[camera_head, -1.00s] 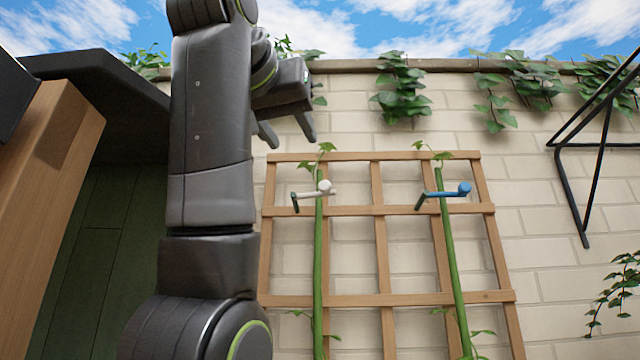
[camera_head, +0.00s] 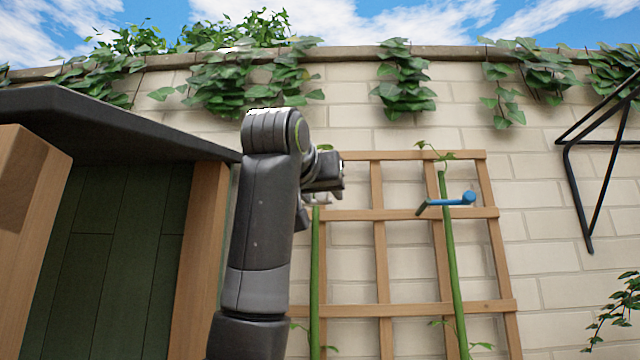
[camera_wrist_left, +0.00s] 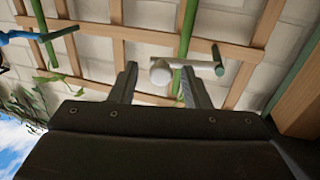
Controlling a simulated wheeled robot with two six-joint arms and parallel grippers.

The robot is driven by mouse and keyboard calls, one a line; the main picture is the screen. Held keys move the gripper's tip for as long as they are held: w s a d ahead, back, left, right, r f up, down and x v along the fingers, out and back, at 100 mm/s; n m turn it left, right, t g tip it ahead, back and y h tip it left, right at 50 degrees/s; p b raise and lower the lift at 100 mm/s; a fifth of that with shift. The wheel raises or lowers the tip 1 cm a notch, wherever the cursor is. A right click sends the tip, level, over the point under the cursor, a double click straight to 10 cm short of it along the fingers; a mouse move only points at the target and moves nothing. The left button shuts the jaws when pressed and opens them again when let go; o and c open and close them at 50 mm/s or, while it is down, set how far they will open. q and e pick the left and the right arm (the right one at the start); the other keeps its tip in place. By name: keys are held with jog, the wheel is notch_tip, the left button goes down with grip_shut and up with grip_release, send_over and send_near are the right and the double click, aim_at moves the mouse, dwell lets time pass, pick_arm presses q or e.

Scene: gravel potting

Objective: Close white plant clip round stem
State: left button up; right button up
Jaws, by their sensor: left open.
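The white plant clip (camera_wrist_left: 160,73) sits at the green stem (camera_wrist_left: 186,45) in the left wrist view, its round white knob between my spread fingers. A white bar runs from the knob across the stem to a dark end piece. My left gripper (camera_wrist_left: 159,78) is open, one finger on each side of the knob; I cannot tell whether either touches it. In the head view my left gripper (camera_head: 303,215) is at the left stem (camera_head: 315,285), and my arm and gripper hide most of the clip (camera_head: 319,200). My right gripper is out of view.
A wooden trellis (camera_head: 378,250) stands before a pale brick wall. A blue clip (camera_head: 455,200) is on the right-hand stem (camera_head: 452,265). A dark-roofed wooden shed (camera_head: 120,125) stands at left, and a black metal bracket (camera_head: 570,175) is at far right.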

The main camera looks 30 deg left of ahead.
pick_arm(q)
jog(key=shift+w+a, duration=0.1)
jog(key=shift+a, duration=0.05)
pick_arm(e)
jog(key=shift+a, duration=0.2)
pick_arm(q)
grip_shut()
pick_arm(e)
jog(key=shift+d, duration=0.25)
pick_arm(q)
jog(key=n+y, duration=0.1)
jog(key=w+y, duration=0.1)
jog(key=shift+w+d+n+g+y, duration=0.1)
jog(key=shift+d+n+g+y, duration=0.2)
jog(key=shift+d+n+g, duration=0.1)
jog(key=shift+w+a+n+g+y, duration=0.1)
jog(key=shift+w+n+g+y, duration=0.15)
jog(key=shift+y, duration=0.2)
jog(key=shift+w+n+g+y, duration=0.1)
jog(key=shift+n+g+y, duration=0.05)
jog(key=shift+n+y, duration=0.25)
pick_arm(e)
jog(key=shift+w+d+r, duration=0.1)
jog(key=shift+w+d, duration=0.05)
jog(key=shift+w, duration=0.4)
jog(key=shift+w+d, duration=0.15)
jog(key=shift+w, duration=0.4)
